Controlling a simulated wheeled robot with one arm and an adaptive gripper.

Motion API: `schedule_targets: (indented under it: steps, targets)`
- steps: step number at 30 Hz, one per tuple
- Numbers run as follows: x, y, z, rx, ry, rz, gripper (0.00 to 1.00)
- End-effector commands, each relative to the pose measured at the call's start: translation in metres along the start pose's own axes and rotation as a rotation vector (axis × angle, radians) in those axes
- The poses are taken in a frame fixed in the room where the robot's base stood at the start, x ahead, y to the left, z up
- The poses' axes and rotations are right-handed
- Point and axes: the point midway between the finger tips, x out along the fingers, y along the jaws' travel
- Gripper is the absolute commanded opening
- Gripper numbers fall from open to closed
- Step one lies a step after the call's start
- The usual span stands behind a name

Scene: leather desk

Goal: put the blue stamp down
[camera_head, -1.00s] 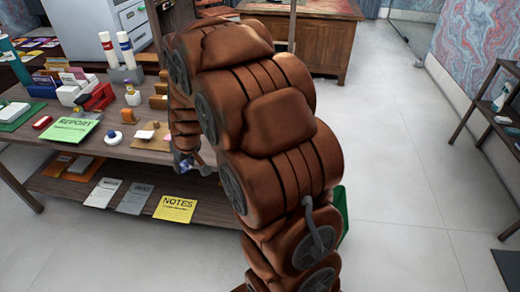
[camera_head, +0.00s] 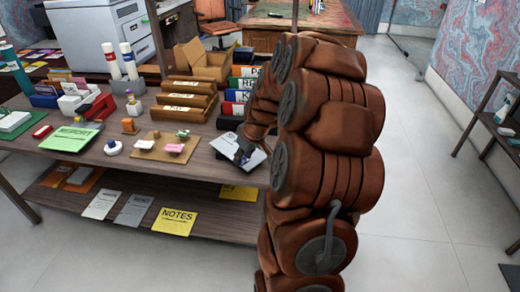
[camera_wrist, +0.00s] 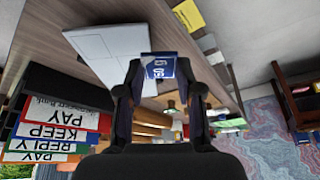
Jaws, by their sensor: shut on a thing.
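My gripper (camera_wrist: 158,72) is shut on the blue stamp (camera_wrist: 160,66), a small blue block with white marks, held between the fingertips in the wrist view. In the head view my gripper (camera_head: 243,153) is at the desk's front edge, over a pale grey-white flat sheet or pad (camera_head: 232,148). The pad also shows in the wrist view (camera_wrist: 108,42), beside the stamp. My arm hides part of this area, and I cannot tell whether the stamp touches the pad.
A tan board (camera_head: 150,151) with small stamps lies left of the pad. A green report (camera_head: 70,138) is farther left. Wooden trays (camera_head: 183,102) and several coloured binders (camera_head: 240,84) stand behind. A lower shelf (camera_head: 150,210) holds papers. The desk strip before the board looks bare.

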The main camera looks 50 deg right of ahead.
Motion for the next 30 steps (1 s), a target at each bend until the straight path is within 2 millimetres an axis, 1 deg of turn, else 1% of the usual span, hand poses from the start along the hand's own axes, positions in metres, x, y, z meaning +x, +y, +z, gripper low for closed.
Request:
schedule_targets:
  steps: [1,3,9,12,15,19,23,26,30]
  targets:
    - [0.0,0.01,-0.002,0.004,0.001,0.002,0.08]
    - [0.001,0.023,-0.004,0.003,0.002,0.004,0.08]
    - [0.006,0.056,-0.009,0.003,0.004,0.005,0.08]
    - [0.009,0.072,-0.01,0.004,0.002,0.003,0.08]
    - [0.011,0.083,-0.012,0.002,0.001,0.001,0.08]
    - [0.012,0.093,-0.014,0.0,0.003,0.004,0.08]
    - [0.015,0.095,-0.013,0.0,0.002,0.002,0.08]
    - [0.022,0.095,-0.01,0.001,0.0,0.0,0.08]
    - [0.038,0.094,-0.003,0.002,-0.002,-0.002,0.08]
